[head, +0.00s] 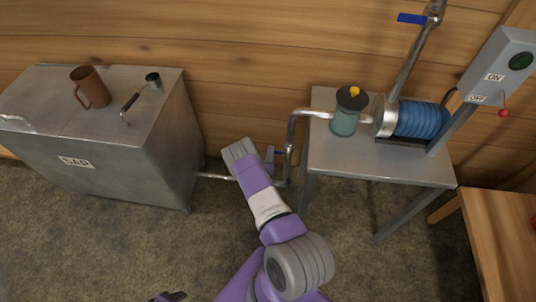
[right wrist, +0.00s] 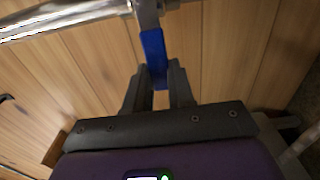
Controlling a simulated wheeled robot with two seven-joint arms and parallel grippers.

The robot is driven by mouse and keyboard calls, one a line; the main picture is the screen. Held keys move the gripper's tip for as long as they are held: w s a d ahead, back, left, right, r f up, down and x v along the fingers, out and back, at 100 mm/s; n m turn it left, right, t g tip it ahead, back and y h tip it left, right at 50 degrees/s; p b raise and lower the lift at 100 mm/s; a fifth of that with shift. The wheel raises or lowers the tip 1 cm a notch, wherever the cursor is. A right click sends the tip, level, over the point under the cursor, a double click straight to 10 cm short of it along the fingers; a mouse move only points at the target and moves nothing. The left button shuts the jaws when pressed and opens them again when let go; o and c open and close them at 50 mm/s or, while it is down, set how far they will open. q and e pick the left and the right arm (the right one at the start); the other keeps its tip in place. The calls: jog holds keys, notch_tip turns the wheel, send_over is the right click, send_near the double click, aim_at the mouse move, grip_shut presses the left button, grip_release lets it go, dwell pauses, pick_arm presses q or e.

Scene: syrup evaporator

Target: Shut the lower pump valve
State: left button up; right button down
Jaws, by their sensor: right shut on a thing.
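The lower pump valve has a blue lever (right wrist: 153,46), attached to a grey stem beside the metal pipe (right wrist: 70,18) in the right wrist view. My right gripper (right wrist: 158,82) is shut on the end of this lever, one dark finger on each side. In the head view the right gripper (head: 270,156) is beside the upright pipe (head: 290,140), left of the pump table. Only a small bit of the blue lever (head: 280,152) shows there. Dark parts of my left gripper (head: 170,297) show at the bottom edge; its fingers are mostly cut off.
The grey sap tank (head: 165,150) stands at left with a brown jug (head: 90,88) on top. The pump table (head: 385,165) carries the blue pump (head: 420,119) and a green jar (head: 345,115). Another blue valve lever (head: 412,18) is higher up. A switch box (head: 497,70) stands at right.

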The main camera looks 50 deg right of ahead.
jog(key=shift+s+f, duration=0.1)
jog(key=shift+s, duration=0.05)
jog(key=c, duration=1)
grip_release()
jog(key=shift+o, duration=0.2)
jog(key=p+v, duration=0.2)
jog(key=v, duration=0.5)
jog(key=shift+a, duration=0.25)
jog(key=shift+s, duration=0.1)
